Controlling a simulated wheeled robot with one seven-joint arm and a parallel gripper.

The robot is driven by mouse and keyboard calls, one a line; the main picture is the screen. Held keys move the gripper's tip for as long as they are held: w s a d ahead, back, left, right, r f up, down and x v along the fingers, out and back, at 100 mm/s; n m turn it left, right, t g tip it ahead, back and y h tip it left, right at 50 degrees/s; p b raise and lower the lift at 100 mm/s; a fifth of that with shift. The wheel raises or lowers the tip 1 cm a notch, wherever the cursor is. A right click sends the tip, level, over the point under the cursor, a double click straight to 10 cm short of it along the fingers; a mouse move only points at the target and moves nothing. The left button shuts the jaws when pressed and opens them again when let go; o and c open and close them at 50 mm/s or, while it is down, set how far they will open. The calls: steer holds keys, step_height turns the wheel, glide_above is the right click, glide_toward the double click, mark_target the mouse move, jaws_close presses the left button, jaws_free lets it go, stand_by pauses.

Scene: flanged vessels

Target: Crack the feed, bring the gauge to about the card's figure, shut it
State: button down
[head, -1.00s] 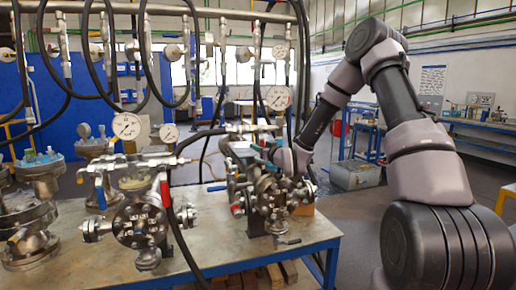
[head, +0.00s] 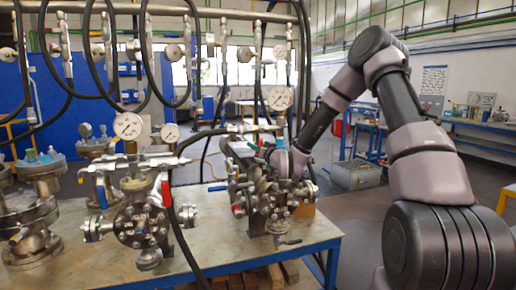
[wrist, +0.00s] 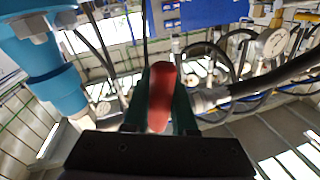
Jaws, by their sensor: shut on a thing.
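My gripper (wrist: 159,112) is shut on a red lever handle (wrist: 161,92), which stands between its green fingers in the wrist view. In the head view my gripper is mostly hidden behind the flanged vessel (head: 270,205) at the right of the bench. A round white-faced gauge (head: 279,97) stands above this vessel, and a gauge also shows in the wrist view (wrist: 275,42). Its reading is too small to tell. A white notice (head: 433,80) hangs on the back wall; I cannot tell whether it is the card.
A second vessel (head: 142,222) with a red lever and its own gauge (head: 128,126) stands left on the bench (head: 215,243). More flanged vessels (head: 35,205) stand at the far left. Black hoses (head: 185,245) hang and cross the bench. Floor to the right is mostly clear.

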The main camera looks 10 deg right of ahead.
steer(key=c, duration=0.7)
jaws_free()
steer(key=v, duration=1.1)
steer(key=shift+w, duration=0.1)
